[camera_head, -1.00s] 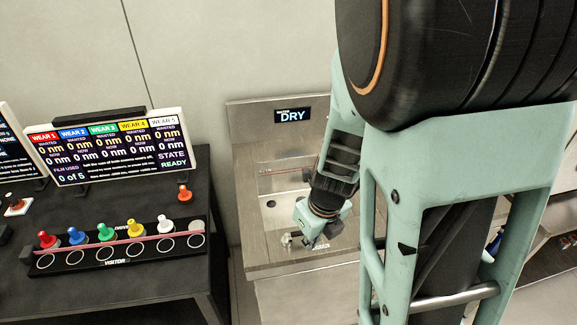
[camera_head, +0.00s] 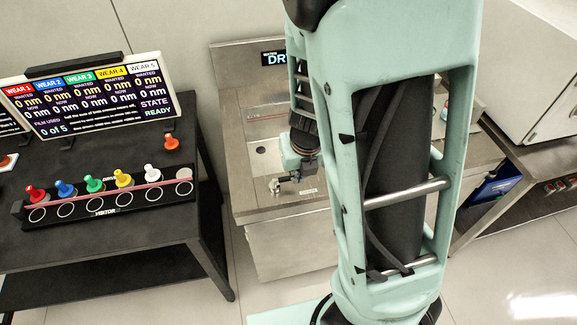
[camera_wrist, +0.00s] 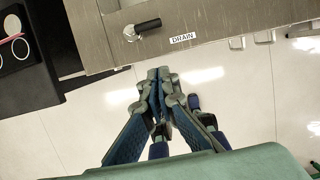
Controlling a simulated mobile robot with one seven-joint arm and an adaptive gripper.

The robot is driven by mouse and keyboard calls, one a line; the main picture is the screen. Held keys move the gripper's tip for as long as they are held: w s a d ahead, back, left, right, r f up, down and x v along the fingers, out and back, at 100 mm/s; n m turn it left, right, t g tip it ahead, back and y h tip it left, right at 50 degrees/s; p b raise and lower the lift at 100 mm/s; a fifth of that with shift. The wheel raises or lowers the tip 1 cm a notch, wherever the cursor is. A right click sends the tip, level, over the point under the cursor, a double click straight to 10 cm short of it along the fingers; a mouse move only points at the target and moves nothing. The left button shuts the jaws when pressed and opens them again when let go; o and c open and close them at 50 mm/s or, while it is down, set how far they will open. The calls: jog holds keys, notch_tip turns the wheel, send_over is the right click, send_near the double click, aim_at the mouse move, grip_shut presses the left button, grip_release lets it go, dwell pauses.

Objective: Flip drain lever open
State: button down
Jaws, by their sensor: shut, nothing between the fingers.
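The drain lever (camera_wrist: 147,25) shows in the wrist view as a short black handle on a metal pivot, at the front edge of the steel sink unit (camera_wrist: 215,20). Its handle points right, toward the white DRAIN label (camera_wrist: 183,38). My gripper (camera_wrist: 160,72) is shut and empty, its fingertips below the lever in the wrist view and apart from it in that picture.
A black table (camera_head: 120,225) at left carries a rack of coloured pegs (camera_head: 105,205), a loose orange peg (camera_head: 171,143) and a display screen (camera_head: 90,95). The sink basin (camera_head: 262,150) lies behind the lever. Clear floor (camera_head: 275,290) shows in front of the sink unit.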

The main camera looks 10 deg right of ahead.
aim_at(287, 179)
jog(key=b+x, duration=0.1)
jog(key=x, duration=0.2)
jog(key=w+b+x, duration=0.1)
jog(key=x, duration=0.3)
jog(key=w+b+x, duration=0.1)
jog(key=x, duration=0.3)
jog(key=shift+w+r+b, duration=0.25)
jog(key=shift+r+b, duration=0.05)
jog(key=shift+b, duration=0.1)
jog(key=shift+w+f, duration=0.15)
jog(key=shift+w, duration=0.35)
